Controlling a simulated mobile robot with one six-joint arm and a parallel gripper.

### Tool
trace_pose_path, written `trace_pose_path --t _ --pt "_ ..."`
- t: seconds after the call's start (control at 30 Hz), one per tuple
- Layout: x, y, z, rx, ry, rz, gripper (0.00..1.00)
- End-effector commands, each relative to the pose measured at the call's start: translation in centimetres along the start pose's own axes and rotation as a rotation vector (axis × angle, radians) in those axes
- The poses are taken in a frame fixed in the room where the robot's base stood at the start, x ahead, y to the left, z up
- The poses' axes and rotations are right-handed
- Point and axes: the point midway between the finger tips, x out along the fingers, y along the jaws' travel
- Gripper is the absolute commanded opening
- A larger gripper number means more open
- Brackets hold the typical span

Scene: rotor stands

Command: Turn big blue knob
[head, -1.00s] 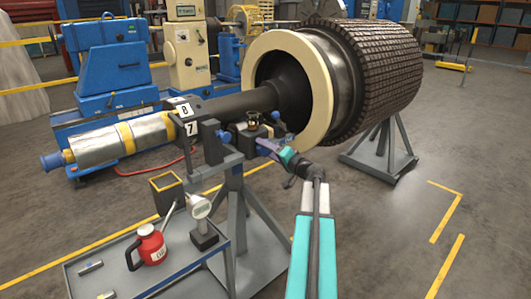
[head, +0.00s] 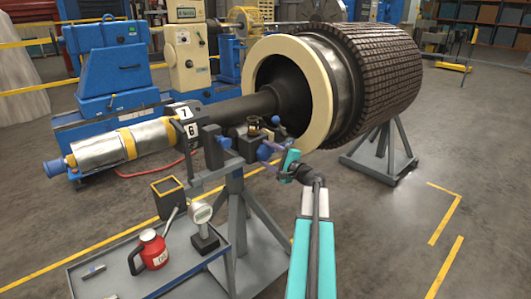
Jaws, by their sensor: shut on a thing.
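The big blue knob (head: 265,152) is on the front of the dark block at the top of the grey rotor stand (head: 236,188). My gripper (head: 271,158) reaches it from the right and is shut on it, so the fingers hide part of the knob. The long dark rotor shaft (head: 235,108) lies above the stand.
Another grey stand (head: 381,150) supports the rotor's ribbed drum (head: 375,70). Floor at the right is clear.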

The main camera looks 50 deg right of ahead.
Motion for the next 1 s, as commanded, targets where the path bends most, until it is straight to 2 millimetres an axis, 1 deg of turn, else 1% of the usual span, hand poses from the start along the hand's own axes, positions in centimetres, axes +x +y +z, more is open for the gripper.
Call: trace_pose_path --t 0.03,0.3,0.5,0.73,1.0 --pt "0.24 -0.66 0.16 0.048 0.0 -0.007 0.33" --pt "0.22 -0.63 0.14 0.301 0.0 -0.007 0.33" --pt "0.22 -0.61 0.12 0.459 -0.001 -0.007 0.33" --pt "0.2 -0.45 0.06 0.575 -0.001 -0.008 0.33" --pt "0.19 -0.36 0.03 0.617 -0.001 -0.008 0.33"
